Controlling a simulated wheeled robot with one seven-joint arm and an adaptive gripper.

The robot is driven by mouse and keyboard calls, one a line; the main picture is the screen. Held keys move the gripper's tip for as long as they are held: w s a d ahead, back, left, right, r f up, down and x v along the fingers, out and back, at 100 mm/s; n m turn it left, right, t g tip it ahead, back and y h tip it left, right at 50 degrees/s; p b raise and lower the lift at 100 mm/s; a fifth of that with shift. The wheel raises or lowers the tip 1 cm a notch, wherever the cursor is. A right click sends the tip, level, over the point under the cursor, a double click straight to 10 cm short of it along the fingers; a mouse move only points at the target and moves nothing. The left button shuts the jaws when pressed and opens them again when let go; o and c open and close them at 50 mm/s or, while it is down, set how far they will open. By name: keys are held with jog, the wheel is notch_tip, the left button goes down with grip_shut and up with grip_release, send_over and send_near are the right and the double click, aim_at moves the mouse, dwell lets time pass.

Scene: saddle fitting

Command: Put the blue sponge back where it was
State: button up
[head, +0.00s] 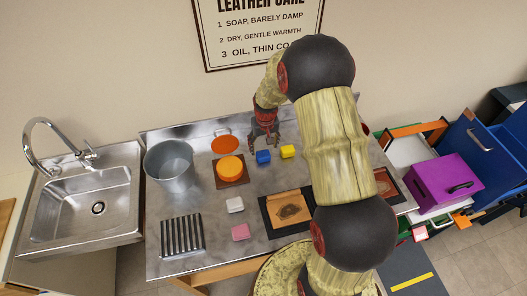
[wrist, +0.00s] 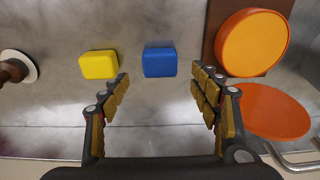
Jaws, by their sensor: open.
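The blue sponge (head: 263,156) lies on the metal table, just left of a yellow sponge (head: 288,151) in the head view. In the wrist view the blue sponge (wrist: 160,62) lies ahead of the fingertips, centred between them and apart from both. My gripper (head: 264,130) is open and empty near the back of the table; its spread fingers also show in the wrist view (wrist: 162,82). The yellow sponge (wrist: 98,64) is just beyond the left finger in the wrist view.
An orange round block (head: 230,167) on a brown board and an orange disc (head: 222,143) lie left of the blue sponge. Bare metal lies before the sponges.

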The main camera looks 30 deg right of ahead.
notch_tip(320, 180, up, 4)
notch_tip(320, 180, up, 9)
send_over(264, 157)
jog(key=s+a, duration=0.2)
jog(key=a, duration=0.1)
jog(key=s+a+r+n+t, duration=0.1)
jog(key=s+a+r, duration=0.25)
jog(key=r, duration=0.25)
jog(key=s+a+r+n+t, duration=0.1)
jog(key=s+a+r, duration=0.25)
jog(key=r, duration=0.25)
jog(key=s+a+r+t, duration=0.1)
jog(key=s+a+r, duration=0.2)
jog(key=s, duration=0.5)
jog(key=s+a+r+n+t, duration=0.1)
jog(key=s+a+r, duration=0.2)
jog(key=s, duration=0.6)
jog(key=shift+r, duration=0.85)
jog(key=shift+s, duration=0.1)
notch_tip(264, 157, down, 9)
jog(key=b, duration=0.8)
jog(key=shift+r, duration=0.2)
